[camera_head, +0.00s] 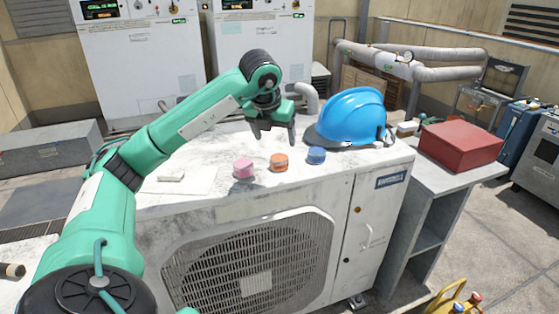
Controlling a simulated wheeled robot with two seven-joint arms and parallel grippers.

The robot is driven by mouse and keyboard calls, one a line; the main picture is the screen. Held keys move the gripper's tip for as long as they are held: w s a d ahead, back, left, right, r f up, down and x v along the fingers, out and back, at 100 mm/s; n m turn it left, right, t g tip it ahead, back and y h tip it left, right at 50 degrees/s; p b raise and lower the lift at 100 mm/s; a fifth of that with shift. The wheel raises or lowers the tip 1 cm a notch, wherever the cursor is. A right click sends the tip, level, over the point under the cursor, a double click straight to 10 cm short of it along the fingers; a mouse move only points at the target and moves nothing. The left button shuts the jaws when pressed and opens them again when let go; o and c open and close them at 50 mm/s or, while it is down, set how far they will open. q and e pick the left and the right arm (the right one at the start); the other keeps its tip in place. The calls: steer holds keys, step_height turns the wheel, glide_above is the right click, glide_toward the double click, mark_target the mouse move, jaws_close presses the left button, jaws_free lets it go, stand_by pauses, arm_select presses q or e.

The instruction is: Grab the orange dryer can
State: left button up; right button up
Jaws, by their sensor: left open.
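The orange dryer can (279,162) stands on top of the white condenser unit (230,208), near its front edge. It is between a pink can (243,168) on its left and a blue can (316,155) on its right, with small gaps between them. My left gripper (274,137) points down above and behind the orange can, its dark fingers apart and nothing between them. It does not appear to touch the can. My right gripper is not in view.
A blue hard hat (350,117) lies right of the gripper on the condenser top. A white piece (171,176) lies at left. A red box (460,146) sits on a grey side bench (413,172). White cabinets (140,70) and insulated pipes (440,73) stand behind.

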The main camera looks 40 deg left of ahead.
mark_target(279, 158)
arm_select(q)
steer(key=x, duration=0.6)
steer(key=shift+w+a, duration=0.1)
steer(key=x, duration=0.1)
steer(key=p+x, duration=0.1)
steer(key=x, duration=0.2)
steer(key=shift+w+a+p, duration=0.15)
steer(key=shift+a+p, duration=0.2)
steer(key=shift+p, duration=0.05)
steer(key=shift+w+f, duration=0.15)
steer(key=shift+f, duration=0.3)
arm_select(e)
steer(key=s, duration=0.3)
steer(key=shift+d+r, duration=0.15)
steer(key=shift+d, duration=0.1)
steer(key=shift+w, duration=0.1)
arm_select(q)
steer(key=c, duration=1.1)
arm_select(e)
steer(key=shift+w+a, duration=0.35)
